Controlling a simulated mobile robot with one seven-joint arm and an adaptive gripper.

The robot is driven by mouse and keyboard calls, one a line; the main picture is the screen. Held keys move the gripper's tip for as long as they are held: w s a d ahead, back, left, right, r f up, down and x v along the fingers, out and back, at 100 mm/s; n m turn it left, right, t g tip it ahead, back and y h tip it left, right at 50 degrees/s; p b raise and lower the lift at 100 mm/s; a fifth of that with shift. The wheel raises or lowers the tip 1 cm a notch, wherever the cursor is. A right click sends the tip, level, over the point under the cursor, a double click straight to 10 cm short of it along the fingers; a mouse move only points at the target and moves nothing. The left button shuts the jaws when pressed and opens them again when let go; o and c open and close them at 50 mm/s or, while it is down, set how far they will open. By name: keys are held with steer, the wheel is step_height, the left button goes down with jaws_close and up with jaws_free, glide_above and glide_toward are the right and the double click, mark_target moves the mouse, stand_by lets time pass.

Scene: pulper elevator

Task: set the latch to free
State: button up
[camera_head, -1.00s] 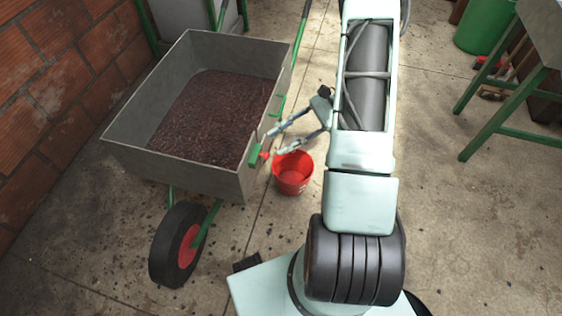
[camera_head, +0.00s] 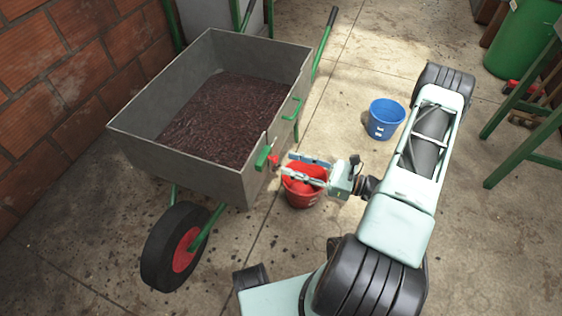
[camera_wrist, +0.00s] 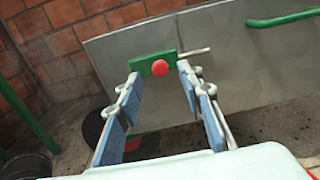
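The latch is on the near side wall of a grey wheelbarrow (camera_head: 215,178). It shows as a green block (camera_head: 263,157) with a red knob (camera_head: 273,161). In the wrist view the green block (camera_wrist: 140,63) has the red knob (camera_wrist: 160,68) at its front, and a pale rod (camera_wrist: 194,51) sticks out to its right. My gripper (camera_head: 287,163) points at the latch from the right, its tips just short of the knob. Its two blue-padded fingers are apart and empty, with the knob between and beyond the tips in the wrist view. Contact is not visible.
A red bucket (camera_head: 303,197) stands on the floor below my gripper. A blue bucket (camera_head: 386,119) stands farther back. A green handle (camera_head: 291,107) is on the wheelbarrow wall.

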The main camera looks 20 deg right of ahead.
steer(key=shift+b+x, duration=0.3)
steer(key=shift+x, duration=1.9)
steer(key=shift+c, duration=0.3)
jaws_close()
